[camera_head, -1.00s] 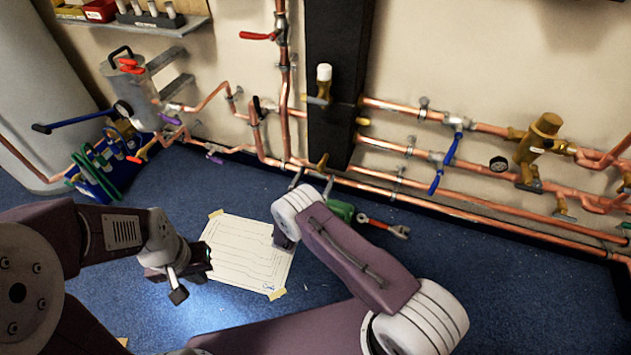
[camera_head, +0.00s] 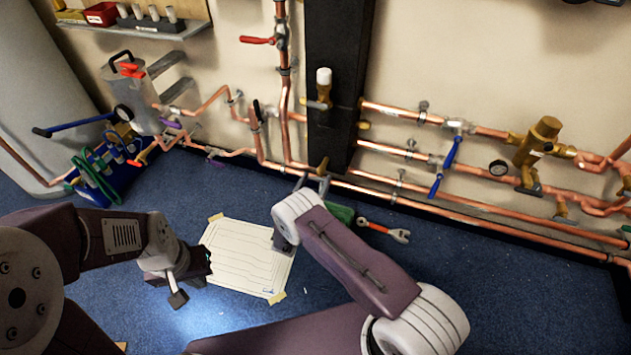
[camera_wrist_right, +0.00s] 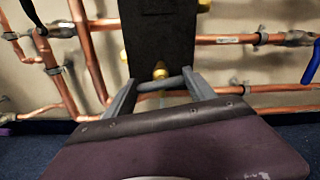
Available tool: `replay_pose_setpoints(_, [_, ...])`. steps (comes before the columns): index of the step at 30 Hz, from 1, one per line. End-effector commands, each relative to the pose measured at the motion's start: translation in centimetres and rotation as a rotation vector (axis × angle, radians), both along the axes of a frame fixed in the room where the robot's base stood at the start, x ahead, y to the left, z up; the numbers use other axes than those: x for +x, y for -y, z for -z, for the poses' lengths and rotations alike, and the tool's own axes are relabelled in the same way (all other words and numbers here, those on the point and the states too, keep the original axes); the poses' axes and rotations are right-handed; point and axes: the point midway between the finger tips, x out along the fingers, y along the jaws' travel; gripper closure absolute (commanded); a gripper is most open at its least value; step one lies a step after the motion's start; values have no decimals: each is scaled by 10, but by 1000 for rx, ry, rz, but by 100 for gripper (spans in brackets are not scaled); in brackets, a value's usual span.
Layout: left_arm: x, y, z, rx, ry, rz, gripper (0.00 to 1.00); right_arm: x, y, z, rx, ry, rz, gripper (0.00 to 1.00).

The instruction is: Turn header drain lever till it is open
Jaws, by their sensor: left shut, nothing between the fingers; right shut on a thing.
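A small brass valve (camera_head: 322,166) sits low at the foot of the black column. It also shows in the right wrist view (camera_wrist_right: 160,71), just beyond my fingertips. My right gripper (camera_head: 313,180) reaches up to it from below. In the right wrist view its grey fingers (camera_wrist_right: 161,86) come together on a slim grey bar just under the valve, which I take to be the drain lever. The lever's exact angle is hard to tell, partly hidden by the fingers. My left gripper (camera_head: 192,284) is shut and empty, above the floor left of the paper.
Copper pipes (camera_head: 450,205) run along the wall on both sides of the black column (camera_head: 335,70). A blue-handled valve (camera_head: 452,152) and a red lever (camera_head: 258,40) are elsewhere on the wall. A red-handled tool (camera_head: 385,230) and a taped paper (camera_head: 240,255) lie on the blue floor.

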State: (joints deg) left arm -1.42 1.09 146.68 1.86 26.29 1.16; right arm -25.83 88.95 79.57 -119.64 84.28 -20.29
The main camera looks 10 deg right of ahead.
Motion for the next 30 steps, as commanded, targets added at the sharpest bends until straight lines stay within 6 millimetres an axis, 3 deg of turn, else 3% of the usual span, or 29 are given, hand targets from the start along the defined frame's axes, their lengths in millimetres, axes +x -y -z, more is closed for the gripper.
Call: replay_pose_setpoints(30, [0, 0, 7, 0, 0, 0, 100, 2, -3, 4, -792, -537, 1, 77])
